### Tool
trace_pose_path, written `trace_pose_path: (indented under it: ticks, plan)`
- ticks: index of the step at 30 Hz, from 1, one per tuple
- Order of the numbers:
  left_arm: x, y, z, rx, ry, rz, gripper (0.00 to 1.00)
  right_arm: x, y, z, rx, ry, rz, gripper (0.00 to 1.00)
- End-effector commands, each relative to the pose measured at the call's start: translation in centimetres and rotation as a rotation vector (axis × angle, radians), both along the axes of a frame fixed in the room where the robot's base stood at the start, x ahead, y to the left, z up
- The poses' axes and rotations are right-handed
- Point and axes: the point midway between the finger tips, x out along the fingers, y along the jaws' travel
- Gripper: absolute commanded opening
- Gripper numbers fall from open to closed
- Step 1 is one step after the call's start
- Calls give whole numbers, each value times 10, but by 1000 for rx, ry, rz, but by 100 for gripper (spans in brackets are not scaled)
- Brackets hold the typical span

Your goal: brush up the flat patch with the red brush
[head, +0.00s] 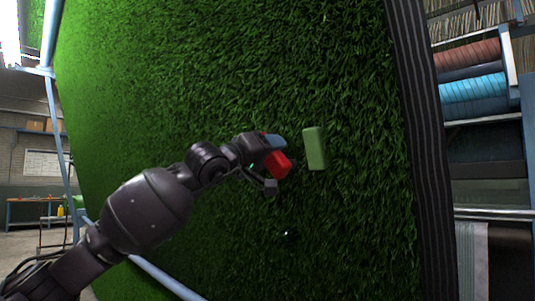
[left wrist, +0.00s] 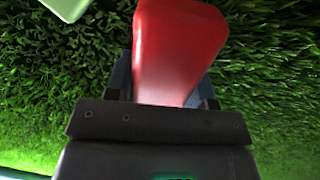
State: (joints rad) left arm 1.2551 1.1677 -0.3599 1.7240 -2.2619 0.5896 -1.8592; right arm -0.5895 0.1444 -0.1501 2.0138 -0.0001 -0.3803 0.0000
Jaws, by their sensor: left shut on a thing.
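The red brush (head: 279,166) is held in my left gripper (head: 272,164), close in front of the upright green turf (head: 225,70). In the left wrist view the red brush (left wrist: 180,45) stands out from between the fingers, with turf behind it. Its bristles are hidden, and I cannot tell whether it touches the turf. I cannot clearly make out the flat patch from the surrounding grass. My right gripper is in neither view.
A light green block (head: 315,148) is at the turf just right of the brush; a pale green corner (left wrist: 68,8) shows in the left wrist view. A dark ribbed strip (head: 414,140) edges the turf on the right. Shelves with rolls (head: 472,90) stand beyond.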

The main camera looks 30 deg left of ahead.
Motion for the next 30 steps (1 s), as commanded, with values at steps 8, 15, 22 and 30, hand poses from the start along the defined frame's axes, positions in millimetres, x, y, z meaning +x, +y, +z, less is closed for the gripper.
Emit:
trace_pose_path:
  ticks: [8,15,22,30]
  plan:
    - [-2,-10,1,-2,-1,-2,28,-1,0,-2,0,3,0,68]
    - [-5,-17,0,-1,-1,-5,28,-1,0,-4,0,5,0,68]
    - [-9,-26,-1,-2,-1,-3,28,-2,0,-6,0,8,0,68]
    - [-12,-31,0,-1,-1,-3,28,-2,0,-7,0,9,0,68]
